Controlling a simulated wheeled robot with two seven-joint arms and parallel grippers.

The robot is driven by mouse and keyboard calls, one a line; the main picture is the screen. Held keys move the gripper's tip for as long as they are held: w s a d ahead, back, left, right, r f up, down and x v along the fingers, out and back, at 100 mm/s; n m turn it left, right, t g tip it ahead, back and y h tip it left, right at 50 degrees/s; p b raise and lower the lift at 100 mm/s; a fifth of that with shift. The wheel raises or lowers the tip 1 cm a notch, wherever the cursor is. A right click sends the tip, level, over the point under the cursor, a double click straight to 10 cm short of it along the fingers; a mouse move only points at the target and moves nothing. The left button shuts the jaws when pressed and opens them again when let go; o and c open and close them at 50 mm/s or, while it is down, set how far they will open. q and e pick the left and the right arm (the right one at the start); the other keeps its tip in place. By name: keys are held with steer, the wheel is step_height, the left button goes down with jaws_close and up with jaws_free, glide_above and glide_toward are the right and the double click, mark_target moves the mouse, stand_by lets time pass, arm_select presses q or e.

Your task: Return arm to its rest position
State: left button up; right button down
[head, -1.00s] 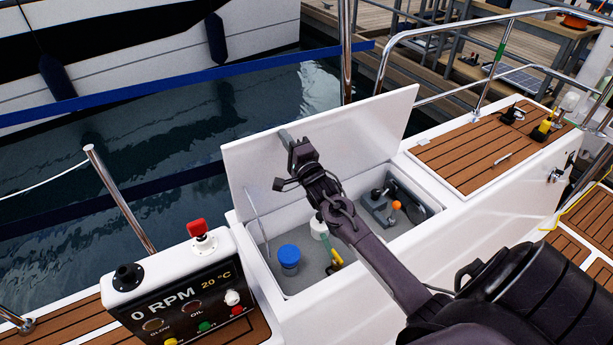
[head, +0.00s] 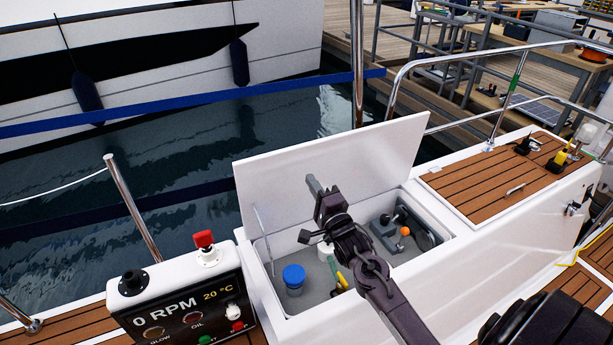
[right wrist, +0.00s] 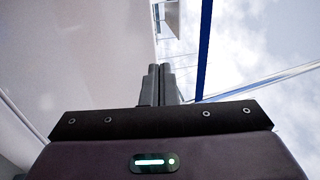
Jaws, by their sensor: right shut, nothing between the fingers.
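My right arm comes in from the lower right in the head view. Its gripper (head: 315,187) is over the open white locker (head: 290,322), in front of the raised lid (head: 400,150). In the right wrist view the two dark fingers (right wrist: 157,84) are together with nothing between them, and a pale surface fills the left side with sky at the right. My left gripper is not in view.
The locker holds a blue-capped container (head: 293,277), a white bottle (head: 326,250), and a fitting with an orange knob (head: 405,231). A control panel (head: 185,300) with a red switch stands at the left. Steel rails (head: 360,60) rise behind. Teak deck (head: 490,172) lies to the right.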

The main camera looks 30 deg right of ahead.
steer(key=s+a+f+n+g+y, duration=0.2)
steer(key=s+a+f+n+g, duration=0.65)
steer(key=s+a+n, duration=0.3)
steer(key=s+a+n+g, duration=0.3)
steer(key=s+n+g, duration=0.15)
steer(key=s, duration=0.35)
steer(key=s+a+n+g, duration=0.2)
steer(key=s+n+g, duration=0.25)
steer(key=s, duration=0.35)
step_height(320, 180, down, 30)
steer(key=s+r, duration=0.1)
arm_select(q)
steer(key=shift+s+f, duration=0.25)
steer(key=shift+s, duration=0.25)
arm_select(e)
steer(key=s+d+f+n+g, duration=0.1)
steer(key=s+d+f, duration=0.2)
steer(key=s+f, duration=1.6)
steer(key=shift+s+d+f, duration=0.2)
steer(key=shift+s+f, duration=0.05)
steer(key=shift+s, duration=0.35)
